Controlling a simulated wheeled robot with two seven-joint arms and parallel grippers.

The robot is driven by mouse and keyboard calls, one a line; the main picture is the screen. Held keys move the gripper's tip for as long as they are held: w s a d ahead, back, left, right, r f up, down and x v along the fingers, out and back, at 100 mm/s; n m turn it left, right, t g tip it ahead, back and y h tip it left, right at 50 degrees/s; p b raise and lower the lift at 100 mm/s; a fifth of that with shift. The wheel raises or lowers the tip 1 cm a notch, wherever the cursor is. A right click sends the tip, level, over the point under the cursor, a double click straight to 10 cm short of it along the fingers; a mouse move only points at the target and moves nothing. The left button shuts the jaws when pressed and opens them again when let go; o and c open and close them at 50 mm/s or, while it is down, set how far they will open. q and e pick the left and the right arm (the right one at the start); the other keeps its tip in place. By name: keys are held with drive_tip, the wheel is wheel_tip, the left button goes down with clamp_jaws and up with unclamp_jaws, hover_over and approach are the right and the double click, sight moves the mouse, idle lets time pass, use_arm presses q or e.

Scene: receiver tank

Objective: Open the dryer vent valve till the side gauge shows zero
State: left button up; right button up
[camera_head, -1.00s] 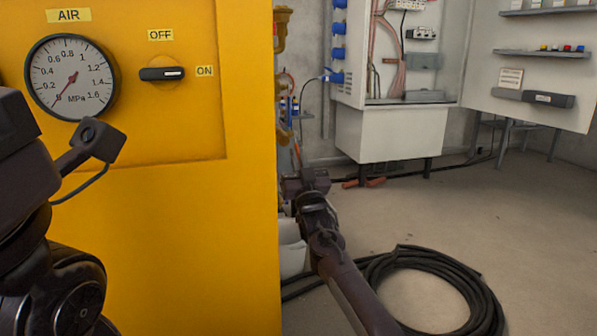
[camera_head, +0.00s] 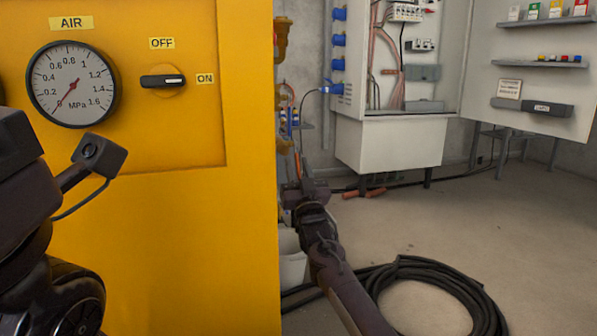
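The yellow cabinet (camera_head: 190,230) carries the AIR gauge (camera_head: 73,84), whose needle points lower left, near the bottom of its scale. A black rotary switch (camera_head: 163,81) beside it lies level, its white-marked end towards the ON label. I cannot make out the dryer vent valve or a side gauge. My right gripper (camera_head: 307,190) is past the cabinet's right edge, in front of pipes and fittings. I see it from behind, so its fingers and what they touch are hidden. My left arm fills the left edge; its gripper fingers are not visible.
Brass-coloured fittings (camera_head: 284,40) rise along the cabinet's right side. A white bucket-like container (camera_head: 292,262) stands below my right wrist. A coiled black hose (camera_head: 440,270) lies on the floor. An open grey electrical cabinet (camera_head: 390,140) stands behind; the floor at right is clear.

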sight(299, 171)
drive_tip(key=shift+s+d+f+p, duration=0.1)
drive_tip(key=shift+s+f+p, duration=0.15)
drive_tip(key=shift+p, duration=0.2)
drive_tip(key=p+v, duration=0.3)
drive_tip(key=v, duration=0.2)
drive_tip(key=shift+s, duration=0.3)
drive_tip(key=shift+p+v, duration=0.5)
drive_tip(key=shift+v, duration=0.3)
drive_tip(key=shift+w+f, duration=0.1)
drive_tip(key=shift+f, duration=0.05)
drive_tip(key=shift+c, duration=0.3)
